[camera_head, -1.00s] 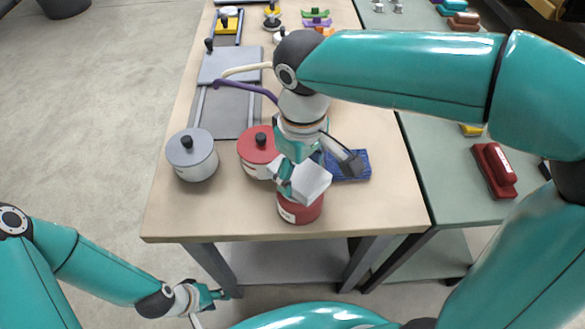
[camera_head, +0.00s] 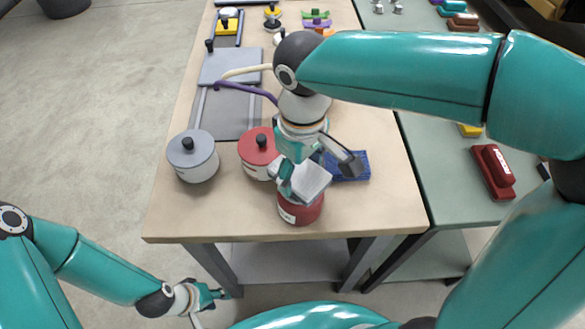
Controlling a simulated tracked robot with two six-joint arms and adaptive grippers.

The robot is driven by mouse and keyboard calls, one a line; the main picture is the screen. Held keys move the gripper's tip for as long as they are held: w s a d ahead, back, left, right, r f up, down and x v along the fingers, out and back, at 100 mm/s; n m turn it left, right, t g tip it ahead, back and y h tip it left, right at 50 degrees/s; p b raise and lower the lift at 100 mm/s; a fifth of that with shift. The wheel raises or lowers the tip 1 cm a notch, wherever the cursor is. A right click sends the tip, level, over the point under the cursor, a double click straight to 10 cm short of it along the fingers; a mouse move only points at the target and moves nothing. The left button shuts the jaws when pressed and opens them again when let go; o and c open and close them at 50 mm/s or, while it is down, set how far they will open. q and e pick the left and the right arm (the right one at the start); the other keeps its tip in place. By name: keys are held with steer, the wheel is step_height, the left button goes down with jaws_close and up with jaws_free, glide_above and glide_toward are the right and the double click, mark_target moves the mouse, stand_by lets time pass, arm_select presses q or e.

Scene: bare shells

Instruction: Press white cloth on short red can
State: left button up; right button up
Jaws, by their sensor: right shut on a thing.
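The short red can (camera_head: 300,212) stands upright near the front edge of the wooden table. The white cloth (camera_head: 311,181) is a pale block in the fingers of my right gripper (camera_head: 302,172). It sits right over the top of the can and hides most of it. Whether cloth and can touch is hard to tell. My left gripper (camera_head: 207,297) is low at the left, in front of the table and away from the can. Its fingers are too small to read.
A red pot with a black knob (camera_head: 259,150) stands just left of the can, and a grey pot (camera_head: 193,157) further left. A blue block (camera_head: 349,166) lies behind my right gripper. The table's front right (camera_head: 380,205) is clear.

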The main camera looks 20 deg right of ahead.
mark_target(300, 172)
steer(key=shift+r+p, duration=2.65)
steer(key=shift+r, duration=0.6)
